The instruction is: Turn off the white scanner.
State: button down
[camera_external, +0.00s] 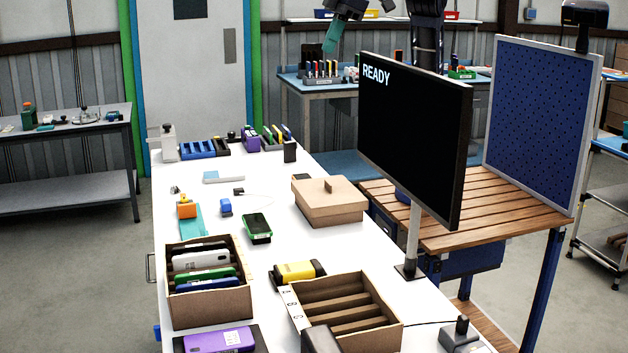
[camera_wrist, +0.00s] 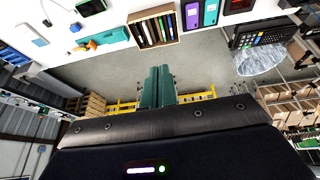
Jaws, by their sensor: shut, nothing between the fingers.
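A white device (camera_external: 200,260), which looks like the white scanner, sits in a slot of an open cardboard carton (camera_external: 212,309) at the front left of the white table. Green and blue devices stand in the same carton, in front of it. Whether it is on or off cannot be made out. In the wrist view the carton (camera_wrist: 178,34) shows at the top, with several devices in slots. My gripper (camera_external: 329,46) is high beyond the table, left of the monitor, far from the carton. Its teal fingers (camera_wrist: 158,72) are shut and empty over the floor.
A monitor (camera_external: 412,135) reading "READY" stands on the table's right. A purple device (camera_external: 217,341) lies at the front.

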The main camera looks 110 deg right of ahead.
jog(key=s+a+f, duration=0.2)
jog(key=s+a, duration=0.1)
jog(key=a, duration=0.6)
jog(key=s+a+f+t, duration=0.1)
jog(key=s+a+f, duration=0.15)
jog(key=a, duration=0.65)
jog(key=s+a+f, duration=0.2)
jog(key=s+a, duration=0.2)
jog(key=a, duration=0.5)
jog(key=s+a+f+t, duration=0.1)
jog(key=s+a+f, duration=0.3)
jog(key=s+a, duration=0.5)
jog(key=s+a+f+t, duration=0.1)
jog(key=s+a+f, duration=0.4)
jog(key=s+a, duration=0.35)
notch_tip(320, 180, down, 27)
jog(key=shift+s+d+y, duration=0.15)
jog(key=shift+s+y, duration=0.15)
jog(key=shift+s, duration=0.05)
jog(key=shift+f, duration=0.1)
jog(key=x, duration=1)
jog(key=shift+f, duration=0.1)
jog(key=shift+s+f, duration=0.15)
jog(key=shift+f, duration=0.4)
jog(key=shift+s+f, duration=0.15)
jog(key=shift+f, duration=0.35)
jog(key=shift+s+f, duration=0.1)
jog(key=shift+f, duration=0.65)
